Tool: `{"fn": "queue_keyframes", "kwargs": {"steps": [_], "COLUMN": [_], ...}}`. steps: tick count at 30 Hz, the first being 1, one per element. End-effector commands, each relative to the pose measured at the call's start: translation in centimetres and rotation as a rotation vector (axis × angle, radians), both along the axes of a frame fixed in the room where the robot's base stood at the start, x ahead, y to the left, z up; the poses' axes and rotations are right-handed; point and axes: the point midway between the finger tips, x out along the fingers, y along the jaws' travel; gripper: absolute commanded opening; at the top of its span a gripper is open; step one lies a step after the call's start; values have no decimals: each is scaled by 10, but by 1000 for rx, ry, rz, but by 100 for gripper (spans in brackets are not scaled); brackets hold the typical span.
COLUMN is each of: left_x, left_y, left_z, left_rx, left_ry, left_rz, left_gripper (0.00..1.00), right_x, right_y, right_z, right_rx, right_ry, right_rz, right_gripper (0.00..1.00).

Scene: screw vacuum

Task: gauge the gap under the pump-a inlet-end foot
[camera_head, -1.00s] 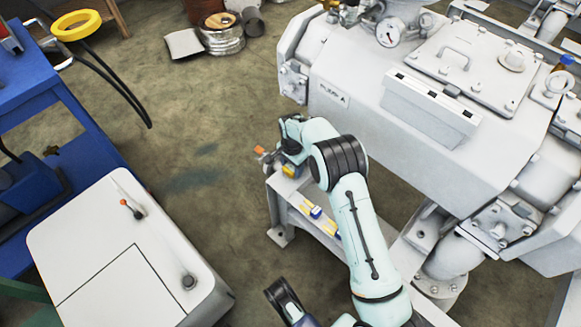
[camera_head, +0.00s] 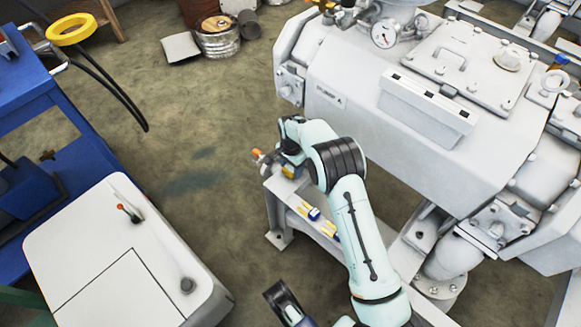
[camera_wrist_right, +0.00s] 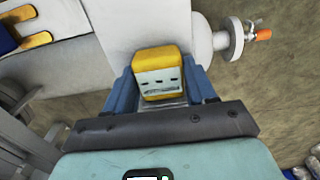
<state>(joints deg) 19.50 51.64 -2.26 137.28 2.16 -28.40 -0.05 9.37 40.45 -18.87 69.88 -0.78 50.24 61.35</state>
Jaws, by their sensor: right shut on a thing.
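Pump A is the big white machine (camera_head: 400,135) at the upper right of the head view. It stands over a pale base frame (camera_head: 272,205). My right gripper (camera_head: 288,165) is above the near-left end of this frame. In the right wrist view, its blue fingers (camera_wrist_right: 162,92) are shut on a small yellow-and-grey block (camera_wrist_right: 158,60). The block's far side lies against or over a pale surface; I cannot tell whether it touches. The gap under the foot is not visible.
An orange-handled valve (camera_wrist_right: 262,35) is close to the right of the block. Yellow-and-blue pieces (camera_head: 318,217) lie on the base frame. A white cabinet (camera_head: 120,265) and a blue cart (camera_head: 40,110) stand at left. Open floor (camera_head: 190,130) lies between them and the pump.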

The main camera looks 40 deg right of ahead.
Motion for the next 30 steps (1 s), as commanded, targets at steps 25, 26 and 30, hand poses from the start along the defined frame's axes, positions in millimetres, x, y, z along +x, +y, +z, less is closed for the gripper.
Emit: {"fn": "queue_keyframes", "kwargs": {"steps": [25,26,30], "left_x": [2,2,2], "left_y": [0,0,0], "left_z": [-6,-6,-6], "left_rx": [0,0,0], "left_ry": [-1,-1,-1], "left_rz": [0,0,0], "left_gripper": [43,43,43], "right_x": [1,1,1], "right_y": [-15,-15,-15], "right_z": [1,1,1], "right_rx": [0,0,0], "right_ry": [-1,-1,-1], "right_rz": [1,1,1], "right_gripper": [22,22,22]}}
